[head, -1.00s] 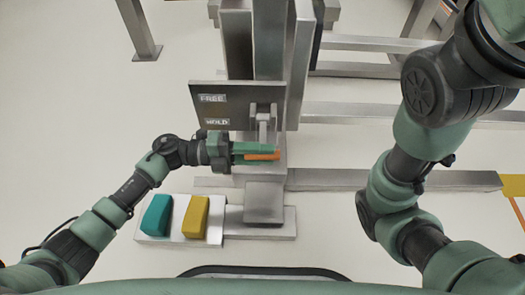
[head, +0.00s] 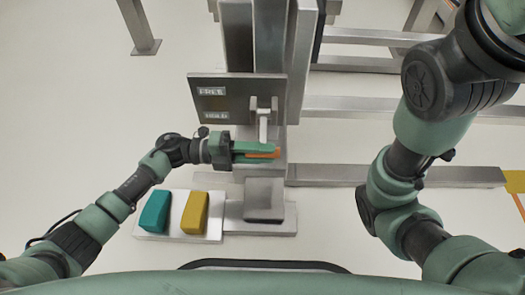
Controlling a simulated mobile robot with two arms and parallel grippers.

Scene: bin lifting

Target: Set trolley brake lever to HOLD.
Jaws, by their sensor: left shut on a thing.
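The brake lever is a grey arm (head: 263,129) on a bracket at the right end of a dark plate (head: 235,85), with an orange grip (head: 277,153) at its lower end. The plate carries a FREE label (head: 211,91) above a HOLD label (head: 216,115). My left gripper (head: 262,150) reaches in from the left and is shut on the orange grip, which is partly hidden by its green fingers. The grip is below the level of the HOLD label. My right gripper is out of view; only its arm shows at the right.
A teal pedal-like block (head: 155,211) and a yellow one (head: 194,212) stand on a pale plate below my left gripper. A metal column (head: 300,60) rises behind the lever. Metal rails (head: 400,175) run to the right. Floor at the left is clear.

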